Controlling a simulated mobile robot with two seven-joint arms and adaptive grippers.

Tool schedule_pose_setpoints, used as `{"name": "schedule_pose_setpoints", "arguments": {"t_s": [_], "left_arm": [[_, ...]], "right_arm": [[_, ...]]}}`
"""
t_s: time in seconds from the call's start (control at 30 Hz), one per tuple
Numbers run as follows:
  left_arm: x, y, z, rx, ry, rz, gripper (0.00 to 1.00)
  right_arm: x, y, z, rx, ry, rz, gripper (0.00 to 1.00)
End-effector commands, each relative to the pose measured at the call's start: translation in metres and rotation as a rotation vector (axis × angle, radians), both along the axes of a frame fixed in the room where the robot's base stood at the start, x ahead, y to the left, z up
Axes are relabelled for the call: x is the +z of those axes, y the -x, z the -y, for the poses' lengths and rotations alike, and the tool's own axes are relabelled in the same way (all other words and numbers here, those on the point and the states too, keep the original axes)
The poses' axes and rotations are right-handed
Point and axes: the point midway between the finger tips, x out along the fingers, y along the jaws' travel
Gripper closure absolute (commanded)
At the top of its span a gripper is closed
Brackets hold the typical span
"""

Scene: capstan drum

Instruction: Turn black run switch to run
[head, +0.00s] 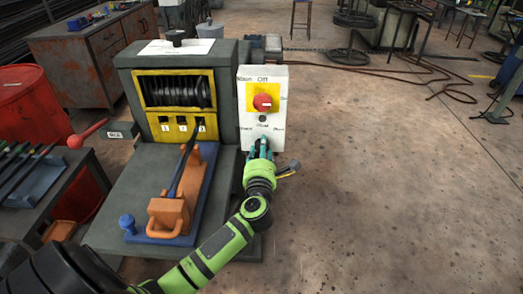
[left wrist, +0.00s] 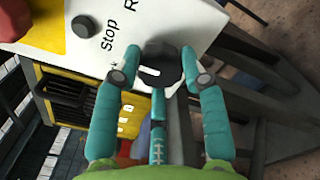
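The white switch panel (head: 248,130) stands right of the capstan drum housing. In the left wrist view the black run switch (left wrist: 165,60) is a round knob with a short white mark, beside the printed words "Stop" and one beginning with "R". My left gripper (head: 262,146) is in front of the panel's lower part and hides the switch in the head view. In the left wrist view its teal fingers (left wrist: 160,77) are spread, one on each side of the knob. I cannot tell whether they touch it. My right gripper is not in view.
A red main knob on a yellow plate (head: 265,103) and a small black button (head: 263,118) sit higher on the panel. The drum (head: 178,93) is left of it, above an orange-handled lever (head: 168,215) on a blue base. Open concrete floor (head: 400,180) lies right.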

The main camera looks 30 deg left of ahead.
Motion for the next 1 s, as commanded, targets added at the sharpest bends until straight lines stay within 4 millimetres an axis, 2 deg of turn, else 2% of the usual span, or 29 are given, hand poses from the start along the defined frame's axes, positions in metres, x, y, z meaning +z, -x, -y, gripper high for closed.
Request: {"name": "schedule_pose_setpoints", "arguments": {"t_s": [0.17,0.37,1.0], "left_arm": [[-0.002,0.001,-0.001,0.004,-0.004,-0.008,0.91],[0.000,0.001,-0.001,0.004,-0.047,-0.038,0.91],[0.001,0.003,-0.002,0.005,-0.484,-0.311,0.91]], "right_arm": [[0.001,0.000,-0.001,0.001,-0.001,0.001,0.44],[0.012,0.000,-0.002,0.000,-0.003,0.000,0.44],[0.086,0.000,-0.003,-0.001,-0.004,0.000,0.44]]}}
